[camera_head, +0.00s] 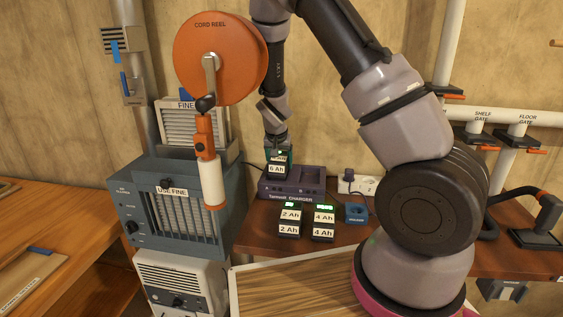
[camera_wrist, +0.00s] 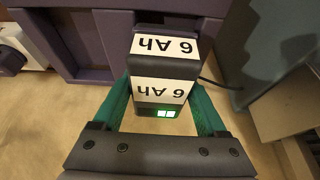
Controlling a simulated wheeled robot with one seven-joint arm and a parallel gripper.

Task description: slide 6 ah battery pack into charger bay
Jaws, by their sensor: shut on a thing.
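The 6 Ah battery pack (camera_head: 278,169) is dark with white labels and a lit green indicator. It is held between the green fingers of my gripper (camera_head: 279,156), which is shut on it. In the wrist view the pack (camera_wrist: 165,69) sits between both fingers (camera_wrist: 162,92), its labels upside down. The purple charger (camera_head: 301,190) stands on the bench. In the head view the pack overlaps the charger's left part. In the wrist view the charger (camera_wrist: 83,38) is beyond the pack, at the top. I cannot tell whether the pack touches it.
A 2 Ah pack (camera_head: 289,229) and a 4 Ah pack (camera_head: 323,229) stand before the charger, with a small blue box (camera_head: 356,212) to their right. A power strip (camera_head: 358,184) lies behind. The orange cord reel (camera_head: 220,58) and grey filter unit (camera_head: 185,210) are left.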

